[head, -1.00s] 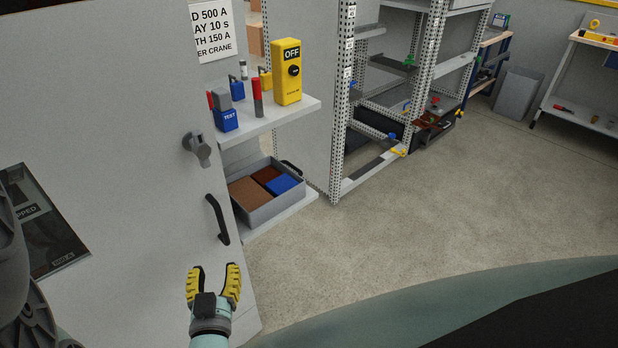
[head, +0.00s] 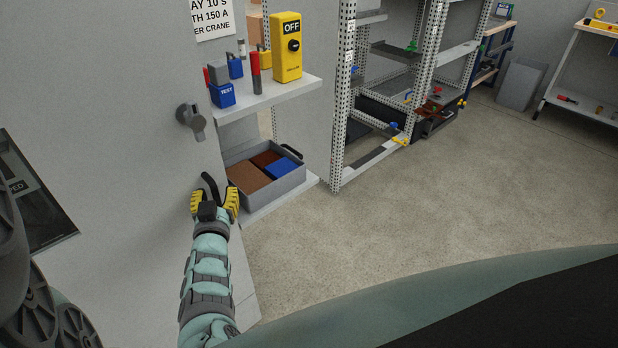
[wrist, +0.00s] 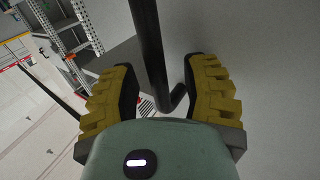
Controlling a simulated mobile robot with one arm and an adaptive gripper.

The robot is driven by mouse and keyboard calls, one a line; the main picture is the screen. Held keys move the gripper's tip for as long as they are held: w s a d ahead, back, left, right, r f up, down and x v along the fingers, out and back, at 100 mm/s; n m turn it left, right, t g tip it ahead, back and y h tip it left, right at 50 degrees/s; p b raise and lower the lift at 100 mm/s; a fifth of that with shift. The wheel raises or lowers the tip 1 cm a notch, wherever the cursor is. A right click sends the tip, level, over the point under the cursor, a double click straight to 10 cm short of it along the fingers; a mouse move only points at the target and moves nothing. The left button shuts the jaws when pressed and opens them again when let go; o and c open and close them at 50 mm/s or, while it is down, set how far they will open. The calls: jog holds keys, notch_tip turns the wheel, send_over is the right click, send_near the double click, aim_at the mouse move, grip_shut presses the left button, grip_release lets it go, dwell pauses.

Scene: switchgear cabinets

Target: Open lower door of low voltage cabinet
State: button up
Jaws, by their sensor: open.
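The grey cabinet door (head: 120,150) fills the left of the head view. Its black bar handle (head: 211,186) is partly hidden behind my gripper (head: 214,204). A grey rotary latch (head: 192,121) sits on the door above the handle. In the wrist view the black handle (wrist: 148,50) runs down between the two yellow fingers of my gripper (wrist: 160,95). The fingers are open, one on each side of the bar, with gaps visible. The cabinet's full outline is outside the head view.
Right of the door are shelves with a yellow OFF box (head: 286,48), a blue TEST block (head: 222,95) and a grey bin (head: 268,180). A perforated metal rack (head: 340,110) stands beyond. The floor (head: 400,220) right of the door is clear.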

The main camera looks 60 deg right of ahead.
jog(key=shift+o, duration=0.3)
grip_shut()
dwell(0.4)
